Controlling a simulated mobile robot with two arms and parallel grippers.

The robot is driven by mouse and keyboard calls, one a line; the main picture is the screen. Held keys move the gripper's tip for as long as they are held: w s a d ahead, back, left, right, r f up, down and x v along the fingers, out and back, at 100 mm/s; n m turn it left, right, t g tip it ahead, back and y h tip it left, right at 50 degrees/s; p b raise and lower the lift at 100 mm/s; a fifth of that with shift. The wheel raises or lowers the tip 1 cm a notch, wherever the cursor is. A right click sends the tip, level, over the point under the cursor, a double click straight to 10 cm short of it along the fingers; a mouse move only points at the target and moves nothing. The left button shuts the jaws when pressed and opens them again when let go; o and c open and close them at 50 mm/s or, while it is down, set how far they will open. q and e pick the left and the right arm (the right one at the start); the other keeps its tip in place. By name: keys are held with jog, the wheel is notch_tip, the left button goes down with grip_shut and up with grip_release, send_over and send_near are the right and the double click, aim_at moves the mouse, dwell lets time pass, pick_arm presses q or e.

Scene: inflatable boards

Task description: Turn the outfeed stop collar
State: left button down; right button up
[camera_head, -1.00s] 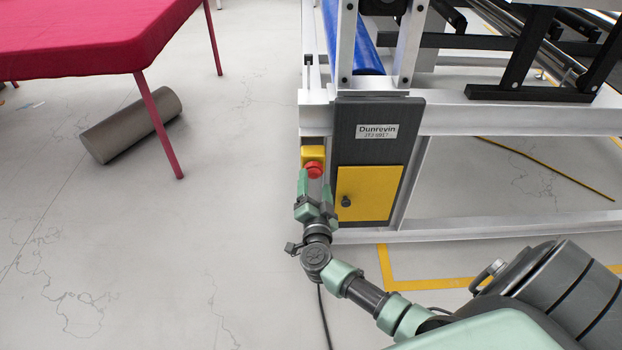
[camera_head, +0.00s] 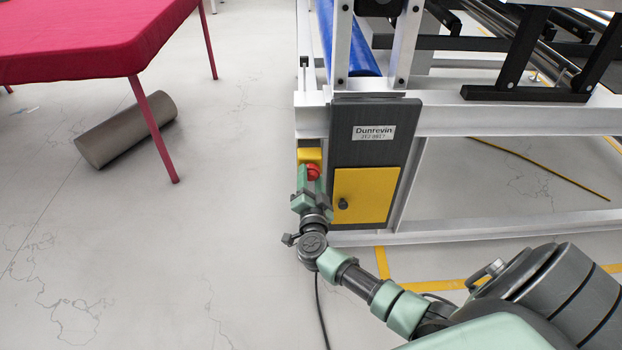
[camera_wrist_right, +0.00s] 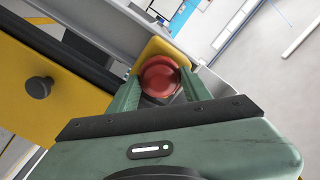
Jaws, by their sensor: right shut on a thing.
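A red round stop knob (camera_head: 313,173) sits on a small yellow box (camera_head: 309,155) at the left edge of the dark machine panel. In the right wrist view the red knob (camera_wrist_right: 160,77) lies between my two green fingers, in front of the yellow box (camera_wrist_right: 172,46). My right gripper (camera_head: 309,183) is shut on the red knob; it also shows in the right wrist view (camera_wrist_right: 160,90). A separate collar cannot be made out; the fingers and knob hide what lies behind. My left gripper is not in view.
The dark panel (camera_head: 376,112) has a yellow door (camera_head: 366,196) with a black knob (camera_head: 342,204), close to the right of my gripper. A white machine frame (camera_head: 500,122) surrounds it. A red table (camera_head: 80,40) and a grey-brown roll (camera_head: 100,140) are left. Floor between is clear.

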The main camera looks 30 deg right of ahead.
jog(key=shift+m, duration=0.4)
jog(key=shift+f+m, duration=0.1)
jog(key=shift+m, duration=2.6)
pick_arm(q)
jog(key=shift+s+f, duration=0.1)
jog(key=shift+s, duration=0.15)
